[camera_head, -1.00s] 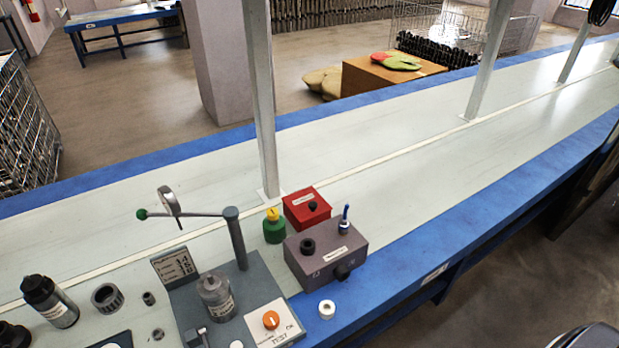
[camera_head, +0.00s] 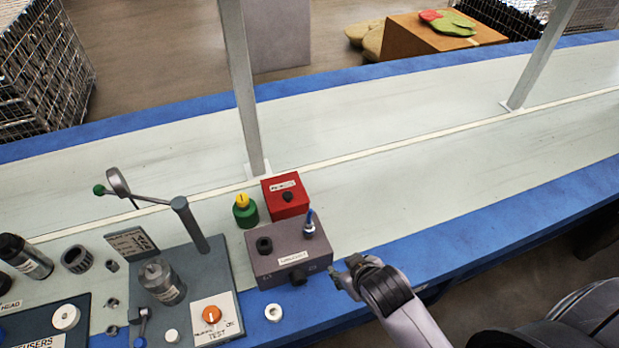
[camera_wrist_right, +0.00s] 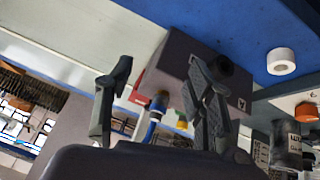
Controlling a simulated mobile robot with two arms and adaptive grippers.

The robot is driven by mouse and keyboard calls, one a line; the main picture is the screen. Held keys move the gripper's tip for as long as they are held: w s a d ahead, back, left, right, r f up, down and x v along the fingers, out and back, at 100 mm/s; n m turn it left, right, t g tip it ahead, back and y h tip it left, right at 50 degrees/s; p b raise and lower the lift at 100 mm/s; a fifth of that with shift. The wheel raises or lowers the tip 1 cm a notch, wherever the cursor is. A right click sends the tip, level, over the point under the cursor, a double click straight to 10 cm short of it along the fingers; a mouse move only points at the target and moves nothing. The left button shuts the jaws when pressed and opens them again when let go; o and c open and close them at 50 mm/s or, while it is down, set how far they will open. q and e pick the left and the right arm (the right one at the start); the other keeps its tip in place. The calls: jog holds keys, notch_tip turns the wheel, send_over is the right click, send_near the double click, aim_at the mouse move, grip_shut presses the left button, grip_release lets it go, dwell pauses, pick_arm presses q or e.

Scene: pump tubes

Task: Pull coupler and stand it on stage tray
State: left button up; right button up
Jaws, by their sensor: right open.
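A grey-purple box (camera_head: 290,250) stands on the bench with a dark round fitting (camera_head: 298,277) on its front, possibly the coupler. My right gripper (camera_head: 340,276) is open and empty, just right of the box's front fitting. In the right wrist view the box (camera_wrist_right: 178,62) and its dark fitting (camera_wrist_right: 222,68) show beyond my open fingers (camera_wrist_right: 160,72). A dark tray (camera_head: 70,308) lies at lower left, its label partly cut; I cannot tell if it is the stage tray. My left gripper is not in view.
A red box (camera_head: 286,196) and a green-yellow bottle (camera_head: 245,211) stand behind the grey box. A white ring (camera_head: 273,312) lies in front. The bench right of the boxes is clear.

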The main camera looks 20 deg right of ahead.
jog(key=w+a+r+n+t+y, duration=0.3)
jog(key=w+a+r+n+t, duration=0.25)
jog(key=w+r, duration=0.55)
jog(key=w+a+r+n+t+y, duration=0.2)
jog(key=w+a+r+n+t, duration=0.3)
jog(key=r, duration=1)
jog(key=s+a+r+n+g+y, duration=0.35)
jog(key=a+n+g+y, duration=0.25)
jog(key=a+n+y, duration=0.45)
jog(key=s+a+r+n+g+y, duration=0.4)
jog(key=a+n+g, duration=0.35)
jog(key=n, duration=0.55)
jog(key=n+g+h, duration=0.4)
jog(key=n+h, duration=0.4)
jog(key=h, duration=1.1)
send_near(309, 225)
pick_arm(q)
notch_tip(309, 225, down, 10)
jog(key=b, duration=0.9)
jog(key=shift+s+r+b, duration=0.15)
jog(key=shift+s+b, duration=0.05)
jog(key=shift+b, duration=0.15)
pick_arm(e)
notch_tip(309, 225, down, 11)
jog(key=shift+a+r, duration=0.1)
jog(key=shift+r, duration=0.1)
